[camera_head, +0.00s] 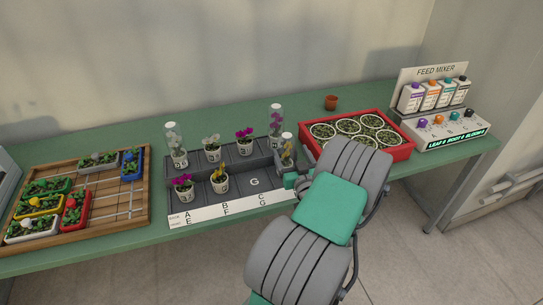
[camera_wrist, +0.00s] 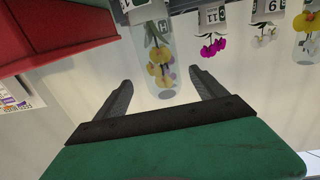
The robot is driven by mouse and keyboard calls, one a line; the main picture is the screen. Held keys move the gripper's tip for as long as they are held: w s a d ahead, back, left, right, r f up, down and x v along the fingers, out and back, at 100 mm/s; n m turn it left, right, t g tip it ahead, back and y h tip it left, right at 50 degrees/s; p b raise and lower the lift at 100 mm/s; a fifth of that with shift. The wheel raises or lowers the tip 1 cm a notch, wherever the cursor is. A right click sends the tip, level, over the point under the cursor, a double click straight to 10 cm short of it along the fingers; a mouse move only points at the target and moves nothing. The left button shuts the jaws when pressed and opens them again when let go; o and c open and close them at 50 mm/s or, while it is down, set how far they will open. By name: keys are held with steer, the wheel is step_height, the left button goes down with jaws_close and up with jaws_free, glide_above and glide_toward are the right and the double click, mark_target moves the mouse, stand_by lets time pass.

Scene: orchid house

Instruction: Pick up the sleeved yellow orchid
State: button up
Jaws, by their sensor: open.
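The sleeved yellow orchid (camera_head: 287,150) stands in a clear sleeve at the right end of the grey tray (camera_head: 202,204). In the wrist view the yellow orchid (camera_wrist: 160,70) shows upside down, with a label reading H above it. My gripper (camera_wrist: 162,84) is open and empty. Its two dark fingers are spread on either side of the sleeve's end in the wrist view; I cannot tell how far apart in depth they are. In the head view my gripper (camera_head: 291,182) is at the tray's right end, partly hidden by my arm.
Sleeved orchids (camera_head: 175,145) and (camera_head: 275,120) and several unsleeved ones, one yellow (camera_head: 220,180), share the tray. Slot G (camera_head: 254,182) is empty. A red crate (camera_head: 399,156) of potted plants stands close right. A wooden seedling tray (camera_head: 130,212) lies left, a feed mixer (camera_head: 445,130) far right.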

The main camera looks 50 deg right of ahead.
steer(key=p+x, duration=0.3)
steer(key=x, duration=0.4)
steer(key=shift+w+a, duration=0.15)
steer(key=shift+w, duration=0.1)
steer(key=shift+w+f, duration=0.1)
steer(key=shift+w, duration=0.05)
steer(key=shift+c, duration=0.4)
steer(key=shift+d, duration=0.25)
jaws_close()
